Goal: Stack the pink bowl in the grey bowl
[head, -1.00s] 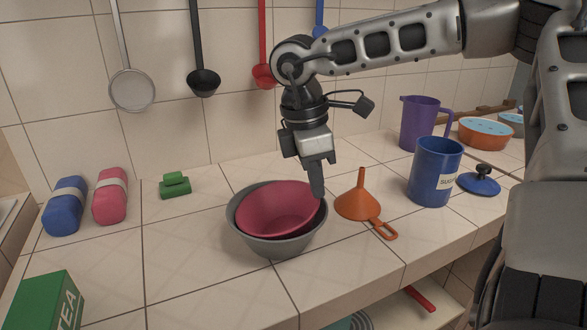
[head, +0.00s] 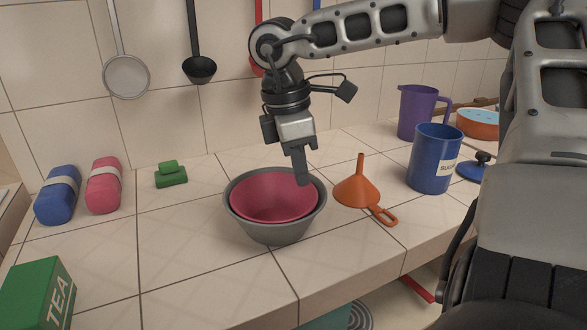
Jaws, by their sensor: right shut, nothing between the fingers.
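The pink bowl (head: 268,196) sits inside the grey bowl (head: 276,233) on the tiled counter, with the grey rim showing around it. The pink bowl looks about level in the grey one. My right gripper (head: 302,182) points down at the right part of the pink bowl's rim. Its fingers are shut with nothing between them. Whether the fingertips touch the bowl I cannot tell. My left gripper is not in view.
An orange funnel (head: 356,191) lies right of the bowls. A blue sugar canister (head: 433,160) and a purple jug (head: 418,112) stand further right. A green tea box (head: 38,291) is at front left.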

